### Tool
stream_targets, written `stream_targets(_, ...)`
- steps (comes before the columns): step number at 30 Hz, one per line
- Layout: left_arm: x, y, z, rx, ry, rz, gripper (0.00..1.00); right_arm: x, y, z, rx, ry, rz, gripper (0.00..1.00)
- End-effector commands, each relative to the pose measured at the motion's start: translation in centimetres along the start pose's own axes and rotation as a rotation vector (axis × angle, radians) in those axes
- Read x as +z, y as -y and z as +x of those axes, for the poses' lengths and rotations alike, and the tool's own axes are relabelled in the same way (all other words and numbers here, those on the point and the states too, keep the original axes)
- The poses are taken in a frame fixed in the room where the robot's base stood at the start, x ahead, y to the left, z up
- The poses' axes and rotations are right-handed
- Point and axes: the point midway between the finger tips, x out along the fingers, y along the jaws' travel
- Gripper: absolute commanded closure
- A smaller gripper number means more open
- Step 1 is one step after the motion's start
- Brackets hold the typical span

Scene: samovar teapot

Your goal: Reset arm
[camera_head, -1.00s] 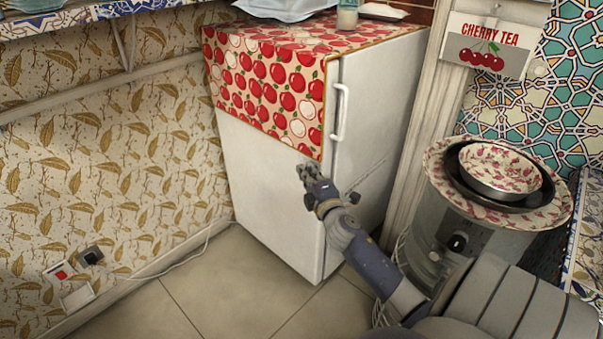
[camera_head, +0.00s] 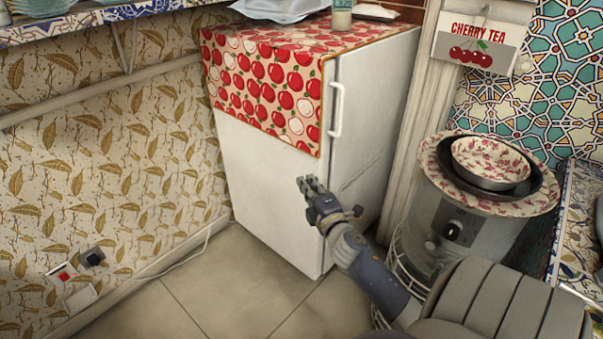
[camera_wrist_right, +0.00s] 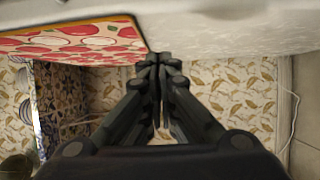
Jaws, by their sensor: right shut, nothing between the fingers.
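My right gripper (camera_head: 312,187) is in front of the white fridge (camera_head: 265,190) in the head view, its arm coming from the lower right. Its fingers are together and hold nothing. In the right wrist view the closed fingertips (camera_wrist_right: 160,62) meet near the middle, close to the fridge's white surface (camera_wrist_right: 220,35) in the picture. I cannot tell the exact gap to the fridge. My left gripper is not in view.
An apple-print cloth (camera_head: 265,85) covers the fridge top, with a jar (camera_head: 341,16) on it. A heater-like drum (camera_head: 460,225) with a bowl (camera_head: 490,163) on top stands at right. Tiled floor (camera_head: 230,285) is free at the lower left. A cherry tea sign (camera_head: 478,40) hangs above.

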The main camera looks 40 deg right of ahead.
Motion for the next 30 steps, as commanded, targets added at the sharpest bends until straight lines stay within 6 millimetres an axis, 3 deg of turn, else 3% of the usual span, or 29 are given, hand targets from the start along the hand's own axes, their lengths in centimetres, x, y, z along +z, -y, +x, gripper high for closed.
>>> stream_targets(3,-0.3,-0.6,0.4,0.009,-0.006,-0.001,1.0,0.4,0.0,-2.2,-0.002,-0.001,0.002,1.0)
stream_targets(9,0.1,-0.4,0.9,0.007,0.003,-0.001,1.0,0.9,0.1,-4.5,-0.001,-0.002,0.003,1.0)
stream_targets(21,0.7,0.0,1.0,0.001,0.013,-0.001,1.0,0.8,0.7,-5.2,-0.019,0.005,0.029,1.0)
stream_targets(23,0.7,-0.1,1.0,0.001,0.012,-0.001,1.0,0.5,2.2,-5.6,-0.06,0.023,0.086,1.0)
stream_targets(26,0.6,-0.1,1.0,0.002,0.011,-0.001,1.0,-0.8,6.8,-7.2,-0.194,0.082,0.253,1.0)
stream_targets(30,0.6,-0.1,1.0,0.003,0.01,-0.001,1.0,-4.2,15.3,-11.9,-0.466,0.205,0.527,1.0)
